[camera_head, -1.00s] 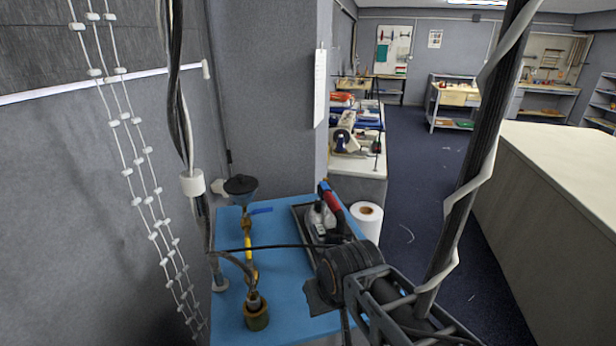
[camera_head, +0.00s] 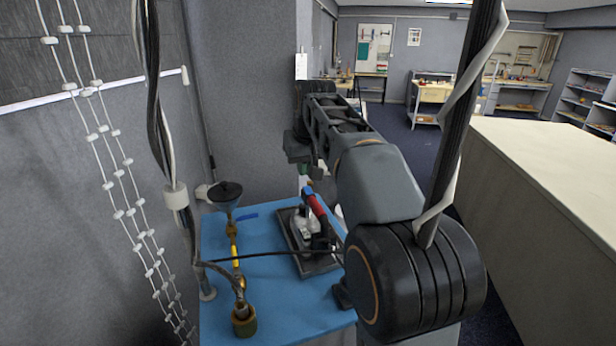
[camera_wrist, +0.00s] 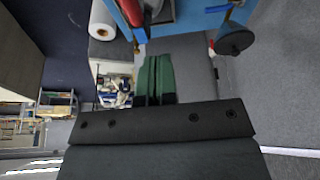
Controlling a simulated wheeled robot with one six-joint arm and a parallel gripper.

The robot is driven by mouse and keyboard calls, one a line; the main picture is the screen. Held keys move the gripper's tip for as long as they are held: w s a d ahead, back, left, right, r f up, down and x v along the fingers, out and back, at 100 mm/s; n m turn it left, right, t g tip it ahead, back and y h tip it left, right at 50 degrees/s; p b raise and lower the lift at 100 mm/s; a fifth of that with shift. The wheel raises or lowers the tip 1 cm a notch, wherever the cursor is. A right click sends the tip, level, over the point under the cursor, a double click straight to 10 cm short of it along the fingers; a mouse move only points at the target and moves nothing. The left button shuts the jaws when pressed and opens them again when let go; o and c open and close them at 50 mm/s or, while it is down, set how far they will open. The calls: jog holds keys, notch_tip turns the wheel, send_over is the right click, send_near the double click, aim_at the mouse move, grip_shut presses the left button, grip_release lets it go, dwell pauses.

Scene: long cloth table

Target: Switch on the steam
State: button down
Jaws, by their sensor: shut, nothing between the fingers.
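A brass steam pipe (camera_head: 232,232) stands at the left of the blue table, with a dark funnel-shaped top (camera_head: 226,191). A blue lever (camera_head: 246,217) sticks out to its right, and a yellow lever (camera_head: 235,256) lies along it lower down. A steam iron (camera_head: 305,224) with a red and blue handle rests on a dark tray right of the pipe. My gripper (camera_wrist: 154,80) shows its green fingers together and empty in the wrist view. In the head view it is mostly hidden by my arm, above and behind the iron, apart from the levers.
The blue table (camera_head: 285,303) has bare surface in front of the tray. A dark hose crosses from the pipe to the iron. A grey wall is at the left and behind. A white roll (camera_wrist: 101,20) stands beside the table. A long pale counter (camera_head: 550,170) is at right.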

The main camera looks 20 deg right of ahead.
jog(key=w+d+r, duration=0.2)
jog(key=w+d, duration=0.3)
jog(key=w, duration=0.2)
jog(key=shift+d+r+p, duration=0.2)
jog(key=shift+r+p, duration=0.15)
jog(key=shift+p, duration=0.1)
jog(key=b, duration=0.1)
send_near(307, 187)
jog(key=x, duration=0.5)
jog(key=shift+w, duration=0.35)
jog(key=shift+x, duration=0.9)
jog(key=shift+s, duration=0.2)
